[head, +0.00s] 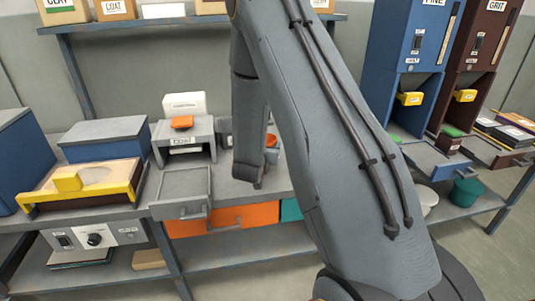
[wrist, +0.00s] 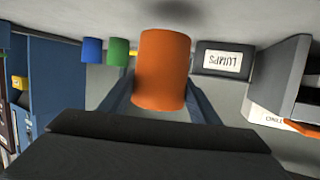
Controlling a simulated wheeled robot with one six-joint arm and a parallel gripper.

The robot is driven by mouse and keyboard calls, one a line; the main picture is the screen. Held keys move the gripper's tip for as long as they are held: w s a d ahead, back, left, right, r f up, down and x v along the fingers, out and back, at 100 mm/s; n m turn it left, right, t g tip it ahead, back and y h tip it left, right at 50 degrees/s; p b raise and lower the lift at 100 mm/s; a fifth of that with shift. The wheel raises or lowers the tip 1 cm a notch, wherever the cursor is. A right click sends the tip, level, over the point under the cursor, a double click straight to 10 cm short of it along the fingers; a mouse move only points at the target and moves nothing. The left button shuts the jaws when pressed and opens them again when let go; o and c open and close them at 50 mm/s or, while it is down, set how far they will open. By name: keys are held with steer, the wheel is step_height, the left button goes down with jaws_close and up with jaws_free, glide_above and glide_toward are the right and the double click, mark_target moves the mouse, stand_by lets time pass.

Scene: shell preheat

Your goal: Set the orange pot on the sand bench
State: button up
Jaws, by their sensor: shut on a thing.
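The orange pot (wrist: 162,72) fills the middle of the wrist view. My gripper (wrist: 160,98) is shut on it, with a blue-grey finger along each side. In the head view a small orange shape (head: 271,140) shows beside my arm, partly hidden; I cannot tell for sure whether it is this pot. A low tray with a yellow front edge (head: 78,198) and a pale, sand-coloured top stands on the left of the bench in the head view. It looks like the sand bench. A yellow block (head: 67,179) is on it. My gripper is well to its right.
A grey stand with an open drawer (head: 182,186) lies between the tray and my arm. Blue and brown dispensers (head: 410,60) stand at right.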

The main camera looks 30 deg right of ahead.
steer(key=shift+f, duration=1.85)
steer(key=shift+f, duration=0.1)
steer(key=o, duration=1.2)
